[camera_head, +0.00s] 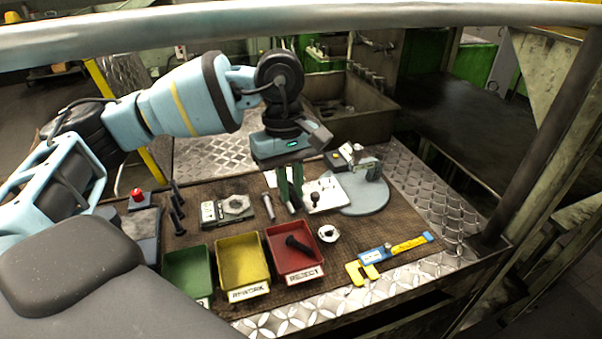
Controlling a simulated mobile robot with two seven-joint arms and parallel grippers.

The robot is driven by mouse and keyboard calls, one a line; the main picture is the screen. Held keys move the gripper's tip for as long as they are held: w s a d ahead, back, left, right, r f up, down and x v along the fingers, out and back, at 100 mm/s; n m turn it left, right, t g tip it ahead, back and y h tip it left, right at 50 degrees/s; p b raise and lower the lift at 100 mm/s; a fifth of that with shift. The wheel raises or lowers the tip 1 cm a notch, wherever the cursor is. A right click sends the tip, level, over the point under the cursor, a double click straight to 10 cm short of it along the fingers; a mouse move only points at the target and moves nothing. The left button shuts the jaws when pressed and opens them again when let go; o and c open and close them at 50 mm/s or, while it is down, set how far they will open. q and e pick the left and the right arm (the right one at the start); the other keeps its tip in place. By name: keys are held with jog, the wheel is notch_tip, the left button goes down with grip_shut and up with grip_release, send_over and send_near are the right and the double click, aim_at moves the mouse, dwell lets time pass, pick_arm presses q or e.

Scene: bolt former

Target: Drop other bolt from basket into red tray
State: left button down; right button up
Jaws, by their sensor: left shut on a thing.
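The red tray (316,262), labelled REJECT, sits at the front of the bench with a dark bolt (298,243) lying in it. My left gripper (290,198) points down above the brown mat, behind the red tray. Its dark green fingers are shut on a bolt, mostly hidden by them; a small light end shows near the fingertips. A silver bolt (267,205) lies on the mat just left of the fingers. The metal basket (362,128) stands at the back, with a few dark pieces inside. My right gripper is out of view.
Yellow (232,290) and green (202,300) trays stand left of the red one. A ring (328,233), a yellow-blue caliper (390,250) and a gauge stand (362,190) are to the right.

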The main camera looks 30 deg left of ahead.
pick_arm(q)
jog(key=shift+s+f, duration=0.2)
jog(key=shift+s, duration=0.25)
jog(key=shift+f, duration=0.4)
notch_tip(320, 180, down, 3)
jog(key=shift+w+b, duration=0.15)
jog(key=shift+b, duration=0.45)
jog(key=shift+f, duration=0.85)
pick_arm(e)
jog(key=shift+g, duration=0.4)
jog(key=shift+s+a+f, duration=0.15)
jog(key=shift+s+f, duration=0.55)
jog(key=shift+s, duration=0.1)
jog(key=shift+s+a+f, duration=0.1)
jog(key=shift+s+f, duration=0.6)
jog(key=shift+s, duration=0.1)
pick_arm(q)
jog(key=c, duration=1.3)
grip_release()
jog(key=shift+c, duration=0.2)
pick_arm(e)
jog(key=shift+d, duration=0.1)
